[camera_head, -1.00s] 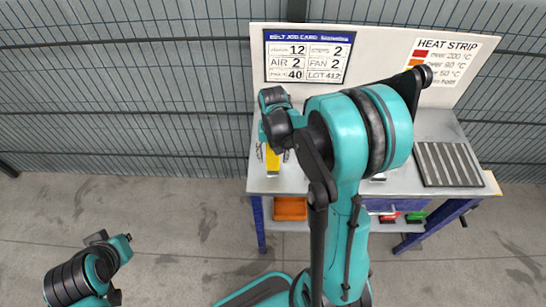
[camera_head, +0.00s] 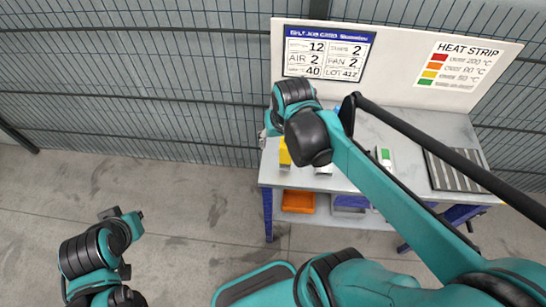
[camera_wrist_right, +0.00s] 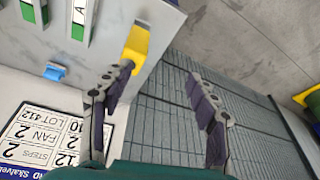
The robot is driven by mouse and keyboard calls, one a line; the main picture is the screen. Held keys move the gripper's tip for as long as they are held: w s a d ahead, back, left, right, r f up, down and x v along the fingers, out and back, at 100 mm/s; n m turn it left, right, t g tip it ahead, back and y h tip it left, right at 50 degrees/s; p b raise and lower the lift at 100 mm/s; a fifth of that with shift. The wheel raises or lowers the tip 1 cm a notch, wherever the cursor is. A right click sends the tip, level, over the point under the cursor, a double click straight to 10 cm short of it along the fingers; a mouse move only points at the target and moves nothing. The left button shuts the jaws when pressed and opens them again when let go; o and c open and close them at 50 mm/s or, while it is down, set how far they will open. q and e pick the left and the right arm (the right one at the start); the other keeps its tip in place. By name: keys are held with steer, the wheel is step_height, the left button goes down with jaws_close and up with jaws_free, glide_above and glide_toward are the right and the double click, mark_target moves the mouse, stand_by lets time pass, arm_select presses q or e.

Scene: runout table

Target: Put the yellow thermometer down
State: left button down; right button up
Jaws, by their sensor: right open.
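The yellow thermometer (camera_head: 284,153) is at the left end of the table, partly hidden by my right arm. In the right wrist view the yellow thermometer (camera_wrist_right: 138,42) appears to rest on the tabletop close to its edge. My right gripper (camera_wrist_right: 160,100) is open with nothing between its fingers. The tip of its left finger overlaps the thermometer's near end in that view; I cannot tell whether they touch. In the head view my right gripper (camera_head: 268,136) is mostly hidden behind its wrist. My left gripper (camera_head: 128,222) is far from the table, over the floor.
The grey table (camera_head: 405,135) carries a green-and-white device (camera_head: 384,157) and a dark striped rack (camera_head: 456,171). A job card (camera_head: 327,54) and a heat strip sign (camera_head: 462,64) stand behind. An orange bin (camera_head: 298,201) sits below. A wire fence (camera_head: 130,80) runs behind.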

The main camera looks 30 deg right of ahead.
steer(key=s+a+n+t, duration=0.3)
steer(key=s+a, duration=0.1)
steer(key=s, duration=0.1)
steer(key=shift+s+a+t, duration=0.25)
steer(key=shift+t, duration=0.05)
